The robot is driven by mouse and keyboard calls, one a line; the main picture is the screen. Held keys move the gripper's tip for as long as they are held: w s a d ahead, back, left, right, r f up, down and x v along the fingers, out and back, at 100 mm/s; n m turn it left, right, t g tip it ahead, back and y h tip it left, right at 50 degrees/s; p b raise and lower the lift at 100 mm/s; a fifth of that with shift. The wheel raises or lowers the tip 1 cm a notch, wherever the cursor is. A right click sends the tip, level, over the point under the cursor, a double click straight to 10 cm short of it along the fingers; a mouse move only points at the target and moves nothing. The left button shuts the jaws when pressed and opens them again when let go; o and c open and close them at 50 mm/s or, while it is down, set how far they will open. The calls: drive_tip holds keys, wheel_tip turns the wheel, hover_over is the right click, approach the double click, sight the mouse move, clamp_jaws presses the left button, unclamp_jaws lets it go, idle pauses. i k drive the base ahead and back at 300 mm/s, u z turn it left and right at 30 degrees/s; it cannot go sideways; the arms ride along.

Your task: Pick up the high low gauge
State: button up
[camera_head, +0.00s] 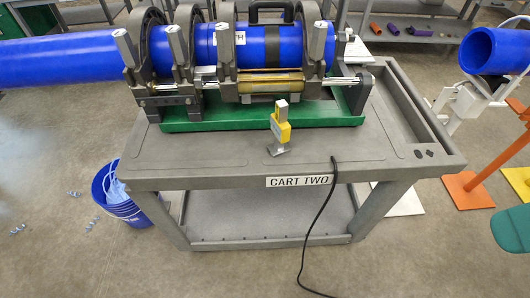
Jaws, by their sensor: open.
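A small yellow and grey tool (282,131), which looks like the high low gauge, stands upright on the grey cart top (220,150). It is near the front edge, just in front of the green base (190,121) of the fusion machine. Its grey upper end points up and its grey foot rests on the cart. Nothing covers it from this side. My gripper is not in view.
The fusion machine's clamps hold a long blue pipe (62,60) behind the tool. A black cable (325,198) hangs over the cart's front edge, right of the tool. A blue bucket (117,192) stands on the floor at left.

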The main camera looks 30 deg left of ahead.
sight(280, 128)
drive_tip(key=z, duration=0.05)
drive_tip(key=k, duration=0.1)
drive_tip(key=u, duration=1.1)
drive_tip(key=i, duration=1)
drive_tip(key=z, duration=0.5)
drive_tip(key=k, duration=1.2)
drive_tip(key=z, duration=0.3)
drive_tip(key=i, duration=0.75)
drive_tip(key=z, duration=0.25)
